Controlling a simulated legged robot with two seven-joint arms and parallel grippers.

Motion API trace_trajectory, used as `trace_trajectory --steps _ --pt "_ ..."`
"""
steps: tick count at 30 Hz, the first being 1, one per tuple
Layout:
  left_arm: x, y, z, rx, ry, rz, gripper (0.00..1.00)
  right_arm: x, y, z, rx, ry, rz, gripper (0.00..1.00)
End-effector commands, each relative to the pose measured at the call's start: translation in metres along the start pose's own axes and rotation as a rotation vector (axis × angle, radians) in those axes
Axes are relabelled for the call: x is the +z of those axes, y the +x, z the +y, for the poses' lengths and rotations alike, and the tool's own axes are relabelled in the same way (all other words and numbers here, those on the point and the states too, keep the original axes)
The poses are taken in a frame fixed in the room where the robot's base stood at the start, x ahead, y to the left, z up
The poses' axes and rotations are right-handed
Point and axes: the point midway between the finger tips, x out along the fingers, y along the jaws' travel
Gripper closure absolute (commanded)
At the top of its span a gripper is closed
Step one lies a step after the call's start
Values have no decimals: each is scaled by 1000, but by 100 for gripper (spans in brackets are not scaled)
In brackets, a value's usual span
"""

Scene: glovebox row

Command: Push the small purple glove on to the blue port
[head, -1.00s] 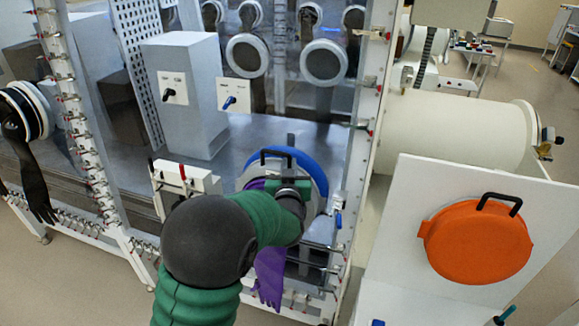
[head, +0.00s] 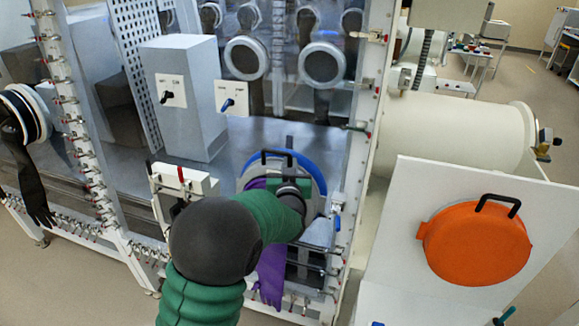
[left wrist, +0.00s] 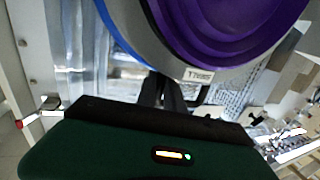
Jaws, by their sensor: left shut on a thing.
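The small purple glove (head: 271,274) hangs from a grey ring in the middle of the head view, partly behind my left arm. In the left wrist view its purple face (left wrist: 225,30) fills the top, with a grey rim and a small upside-down label. The blue port (head: 319,178) shows as an arc behind the ring at the top and right; a blue edge also shows in the left wrist view (left wrist: 113,32). Whether ring and port touch is hidden. My left gripper (left wrist: 166,92) is shut on a dark part at the glove's rim. My right gripper is out of view.
A white panel with an orange round cover (head: 477,243) stands at the right. A white control box (head: 182,185) is left of the port on the glovebox frame. A black glove (head: 32,185) hangs from a port at far left. A large cream cylinder (head: 455,137) lies behind.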

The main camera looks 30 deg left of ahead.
Motion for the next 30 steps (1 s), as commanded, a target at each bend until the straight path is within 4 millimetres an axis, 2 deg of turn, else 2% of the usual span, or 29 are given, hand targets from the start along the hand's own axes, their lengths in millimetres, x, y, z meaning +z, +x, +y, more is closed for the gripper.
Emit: trace_trajectory --steps 30 --pt "-1 11 4 0 1 4 100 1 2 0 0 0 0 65"
